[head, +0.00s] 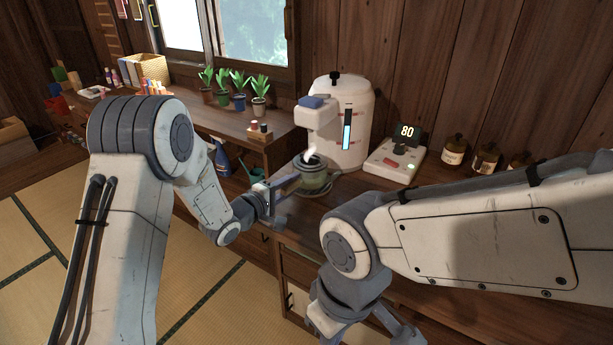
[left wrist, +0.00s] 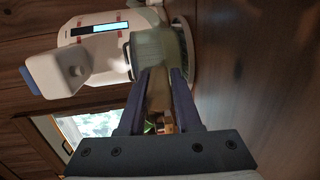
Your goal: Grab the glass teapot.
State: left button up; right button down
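My left gripper (head: 288,184) is at the teapot's left side. In the left wrist view the fingers (left wrist: 160,74) are apart and point at the teapot, with a pale part, perhaps its handle, between them. I see no clear grip on it. My right gripper (head: 368,328) is low at the bottom edge, partly cut off, away from the teapot.
The white dispenser (head: 350,140) stands just behind the teapot. A scale-like device (head: 394,160) reading 80 and brown jars (head: 454,150) are to its right. Potted plants (head: 240,101) line the counter at the left. Tatami floor (head: 210,285) lies below the counter.

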pick_arm(q)
jog(key=shift+c, duration=0.3)
grip_shut()
dwell(1.1)
jog(key=shift+r, duration=0.1)
